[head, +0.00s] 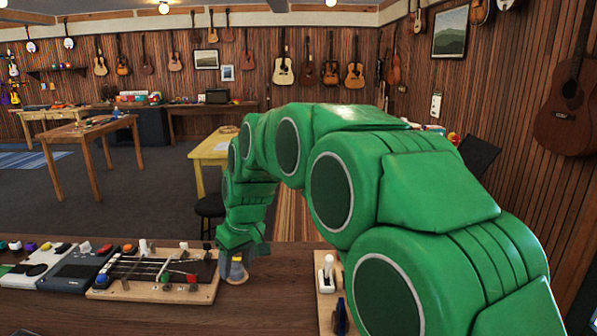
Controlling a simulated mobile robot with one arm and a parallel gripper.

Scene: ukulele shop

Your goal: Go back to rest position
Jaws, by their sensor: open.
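My gripper (243,252) is at the end of my green arm, which arches from the lower right across the middle of the head view and down to the workbench (255,308). It is low over the bench, at the right end of a wooden board with strings (128,281). A small grey and yellowish piece (236,270) shows right below my wrist; I cannot tell whether the gripper touches it. The fingers are small and partly hidden, and no object is seen lifted in them.
Grey pedal-like boxes (75,272) and several small coloured knobs line the bench's left side. A wooden block with a white lever (328,270) stands to the right, close to my arm. A yellow table (208,150) and a black stool (210,206) are behind. The bench between board and block is clear.

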